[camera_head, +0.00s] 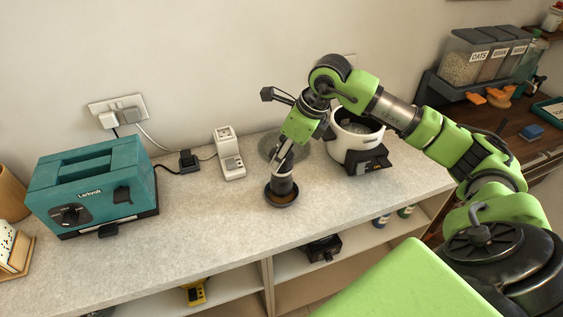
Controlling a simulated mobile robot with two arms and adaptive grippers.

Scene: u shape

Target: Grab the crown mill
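A dark, upright cylinder (283,185) that looks like the crown mill stands in a round dark dish (281,201) on the counter. My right gripper (285,163) comes down from above, with its fingers at the top of the cylinder. The fingers and the cylinder's top overlap, so I cannot tell whether they are closed on it. My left gripper is not in view.
A white cooker (344,139) stands close on the right. A glass lid (272,148) lies behind the gripper. A white device (231,160) and a teal toaster (90,184) stand to the left. The front counter (200,225) is clear.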

